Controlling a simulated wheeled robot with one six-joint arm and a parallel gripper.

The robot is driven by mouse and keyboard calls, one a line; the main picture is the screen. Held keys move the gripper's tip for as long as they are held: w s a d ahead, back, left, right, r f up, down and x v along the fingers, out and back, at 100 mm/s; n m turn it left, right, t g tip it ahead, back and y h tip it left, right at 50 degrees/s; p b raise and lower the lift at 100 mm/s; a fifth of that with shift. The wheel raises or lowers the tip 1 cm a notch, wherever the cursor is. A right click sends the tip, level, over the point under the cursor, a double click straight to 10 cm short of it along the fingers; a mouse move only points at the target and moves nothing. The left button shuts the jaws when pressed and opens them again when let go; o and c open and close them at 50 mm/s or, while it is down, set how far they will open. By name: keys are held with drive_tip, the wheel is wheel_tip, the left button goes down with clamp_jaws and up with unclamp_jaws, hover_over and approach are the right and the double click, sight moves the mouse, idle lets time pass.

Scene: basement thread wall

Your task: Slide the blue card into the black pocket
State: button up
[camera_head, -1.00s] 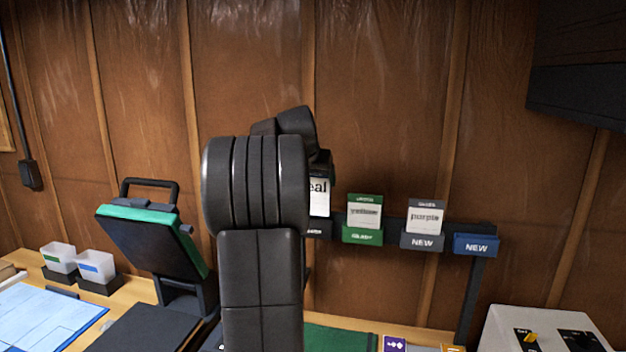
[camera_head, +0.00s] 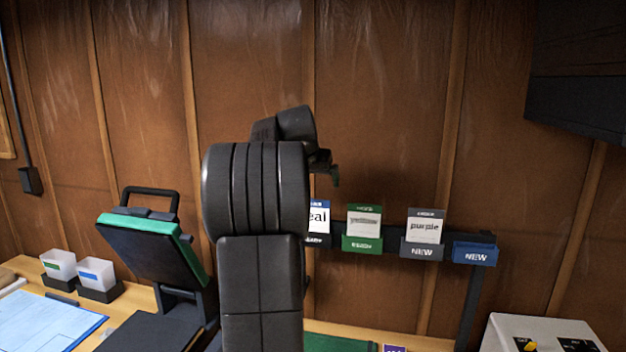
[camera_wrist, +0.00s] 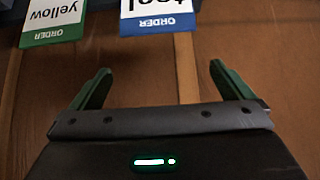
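My arm hides the left part of both. In the wrist view the blue card (camera_wrist: 158,18) appears upside down with its "ORDER" band. My gripper (camera_head: 333,172) is above the card, apart from it. In the wrist view my gripper (camera_wrist: 160,78) has its green fingers wide apart with nothing between them.
A green-banded "yellow" card (camera_head: 364,220) stands in a green pocket (camera_head: 361,244). A "purple" card (camera_head: 425,226) stands in a grey pocket (camera_head: 421,250). The blue pocket (camera_head: 475,253) at the right shows no card. A green-and-black device (camera_head: 155,250) stands left of my arm.

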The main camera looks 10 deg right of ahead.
drive_tip(key=b+v, duration=0.2)
drive_tip(key=v, duration=1.1)
drive_tip(key=shift+s+r, duration=0.25)
drive_tip(key=shift+r, duration=0.1)
drive_tip(key=shift+w+f, duration=0.1)
drive_tip(key=p+x, duration=0.1)
drive_tip(key=x, duration=1.3)
drive_tip(key=shift+f, duration=0.4)
drive_tip(key=shift+a, duration=0.15)
drive_tip(key=shift+s+r+p, duration=0.1)
drive_tip(key=shift+s+p, duration=0.15)
drive_tip(key=shift+p, duration=0.05)
